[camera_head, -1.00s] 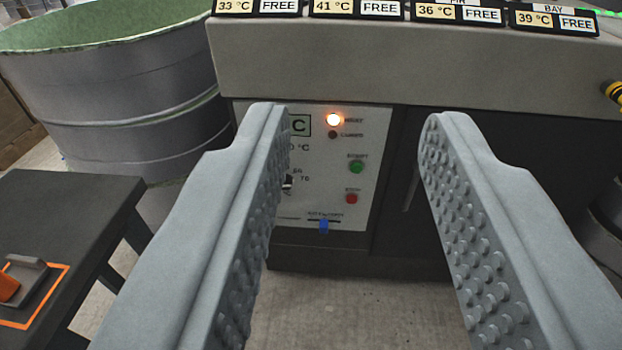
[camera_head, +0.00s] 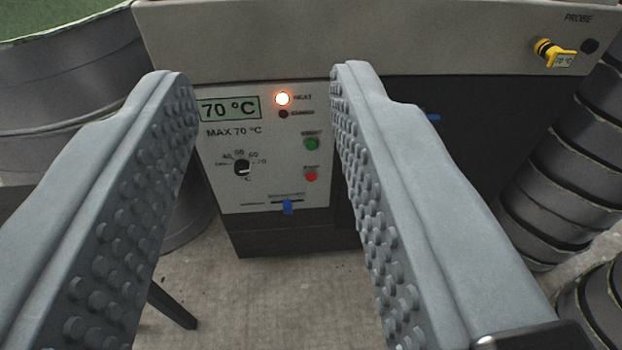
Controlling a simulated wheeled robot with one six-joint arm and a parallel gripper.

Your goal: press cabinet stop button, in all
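The cabinet's white control panel (camera_head: 222,190) faces me between my fingers. The red stop button (camera_head: 311,175) sits low on its right side, below the green start button (camera_head: 312,144). Its label is blurred. The display (camera_head: 229,108) reads 70 °C, above the words MAX 70 °C. A lamp (camera_head: 282,98) at the top glows orange-white; the lamp below it is dark. A dial (camera_head: 242,167) and a blue slider (camera_head: 288,206) are on the panel too. My gripper (camera_head: 256,75) is open and empty, in front of the panel and apart from it. Its right finger stands just right of the buttons.
A grey cabinet top (camera_head: 350,40) overhangs the panel. A yellow probe (camera_head: 553,53) is at its right. Grey ribbed drums (camera_head: 575,170) stand at the right, and a large grey drum (camera_head: 60,80) at the left. Concrete floor (camera_head: 240,290) shows below.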

